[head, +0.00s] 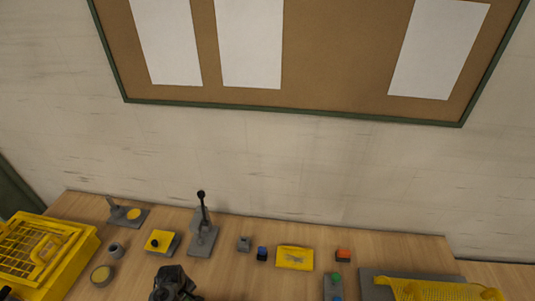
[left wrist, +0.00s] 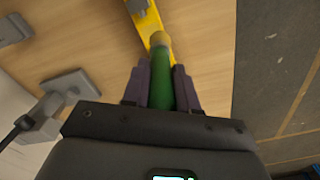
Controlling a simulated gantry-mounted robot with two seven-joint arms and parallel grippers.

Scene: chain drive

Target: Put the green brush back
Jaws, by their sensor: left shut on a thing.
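The green brush (left wrist: 161,92) is in the left wrist view, a green cylinder with a tan end pointing away from me. My left gripper (left wrist: 161,68) is shut on it, one dark finger on each side. A yellow bar (left wrist: 146,20) lies beyond the tan end; I cannot tell whether the two touch. The lower part of the brush is hidden behind my gripper body. I cannot make out the brush in the head view. My right gripper is not in view.
The wooden table (head: 225,275) holds a yellow crate (head: 75,265) at the left, a lever press (head: 203,230), a yellow box (head: 294,258), small blocks and a yellow mesh tray (head: 435,290) at the right. A wall with a corkboard (head: 340,60) stands behind.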

